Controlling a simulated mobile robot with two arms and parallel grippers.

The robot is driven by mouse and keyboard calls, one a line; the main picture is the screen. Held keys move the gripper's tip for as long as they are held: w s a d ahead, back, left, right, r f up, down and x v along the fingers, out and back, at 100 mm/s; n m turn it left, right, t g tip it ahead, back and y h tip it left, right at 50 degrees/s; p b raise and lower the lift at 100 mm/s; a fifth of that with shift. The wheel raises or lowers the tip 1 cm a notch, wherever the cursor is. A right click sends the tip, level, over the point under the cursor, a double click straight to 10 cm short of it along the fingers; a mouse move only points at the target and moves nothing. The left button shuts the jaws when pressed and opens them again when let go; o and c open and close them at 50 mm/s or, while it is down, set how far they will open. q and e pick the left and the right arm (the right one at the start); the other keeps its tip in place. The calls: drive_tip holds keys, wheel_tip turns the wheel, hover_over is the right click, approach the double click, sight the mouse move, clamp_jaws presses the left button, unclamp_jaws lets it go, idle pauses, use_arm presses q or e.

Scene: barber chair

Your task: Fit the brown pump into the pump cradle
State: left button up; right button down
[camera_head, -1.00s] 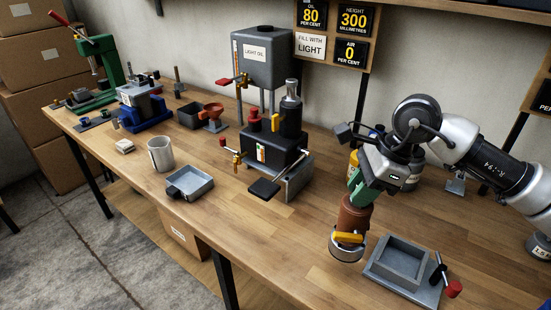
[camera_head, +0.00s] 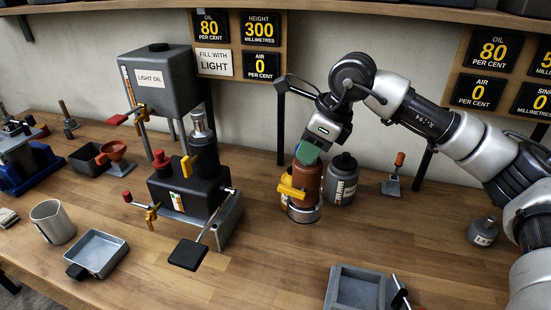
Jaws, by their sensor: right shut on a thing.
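The brown pump (camera_head: 309,182) is a brown cylinder with a yellow lever and a metal ring at its lower end. My right gripper (camera_head: 309,150) is shut on its green top from above and holds it nearly upright. I cannot tell whether its base touches the bench. A grey square holder with a raised rim (camera_head: 335,290), which looks like the pump cradle, lies at the bottom edge, partly cut off. A dark lever stands at its right side. The pump is behind it and apart from it. My left gripper is not in view.
A dark bottle (camera_head: 343,180) stands close behind the pump on the right. The black machine (camera_head: 188,192) and oil tank (camera_head: 165,85) stand to the left. A small stand with an orange knob (camera_head: 393,176) and a grey bottle (camera_head: 482,232) are right. Bench between pump and holder is clear.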

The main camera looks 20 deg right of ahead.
drive_tip(key=shift+w+a, duration=0.25)
drive_tip(key=shift+a, duration=0.2)
drive_tip(key=w+a+f+p, duration=0.5)
drive_tip(key=w+a+f, duration=0.2)
drive_tip(key=f, duration=0.3)
drive_tip(key=shift+a+f, duration=0.25)
drive_tip(key=shift+a, duration=0.1)
drive_tip(key=shift+w, duration=0.1)
drive_tip(key=shift+f, duration=0.15)
drive_tip(key=c, duration=1)
unclamp_jaws()
drive_tip(key=shift+f, duration=0.1)
drive_tip(key=shift+o, duration=0.3)
